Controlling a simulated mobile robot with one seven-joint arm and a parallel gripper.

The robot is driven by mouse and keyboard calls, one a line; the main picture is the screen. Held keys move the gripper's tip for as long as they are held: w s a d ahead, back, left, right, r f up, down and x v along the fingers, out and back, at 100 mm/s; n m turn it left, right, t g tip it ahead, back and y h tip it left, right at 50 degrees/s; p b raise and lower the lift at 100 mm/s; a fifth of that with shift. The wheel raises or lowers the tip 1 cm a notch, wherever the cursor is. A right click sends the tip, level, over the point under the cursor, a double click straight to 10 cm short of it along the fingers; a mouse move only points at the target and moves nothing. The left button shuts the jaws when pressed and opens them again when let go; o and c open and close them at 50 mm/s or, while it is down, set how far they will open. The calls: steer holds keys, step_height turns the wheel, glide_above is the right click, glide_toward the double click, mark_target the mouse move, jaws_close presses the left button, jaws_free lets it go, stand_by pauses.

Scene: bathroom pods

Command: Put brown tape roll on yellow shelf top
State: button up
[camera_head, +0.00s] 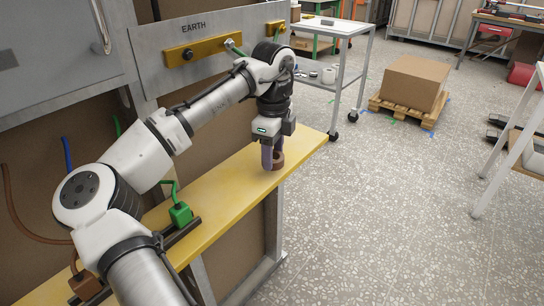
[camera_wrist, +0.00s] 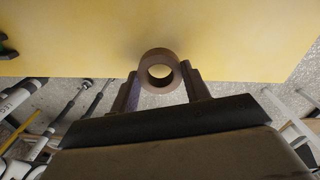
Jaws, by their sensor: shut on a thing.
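The brown tape roll (camera_head: 278,160) is at my gripper's fingertips, over the right part of the yellow shelf top (camera_head: 235,185). In the wrist view the brown tape roll (camera_wrist: 160,56) shows its round hole, between the two fingers of my gripper (camera_wrist: 163,80). My gripper (camera_head: 271,157) is shut on the roll and points down. The yellow shelf top (camera_wrist: 235,40) fills the upper part of the wrist view. The roll is on or very close to the shelf surface; I cannot tell if it touches.
A green clamp-like part (camera_head: 180,213) stands on the shelf to the left. A grey panel marked EARTH (camera_head: 195,35) rises behind. A cardboard box (camera_head: 414,82) on a pallet, a cart (camera_head: 330,75) and a white stand (camera_head: 515,140) are beyond on the floor.

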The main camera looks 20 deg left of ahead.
steer(key=shift+a+f, duration=0.15)
steer(key=shift+f, duration=0.65)
steer(key=shift+f, duration=0.1)
steer(key=o, duration=0.9)
steer(key=shift+o, duration=0.2)
steer(key=shift+r+p, duration=0.35)
steer(key=shift+r, duration=3.55)
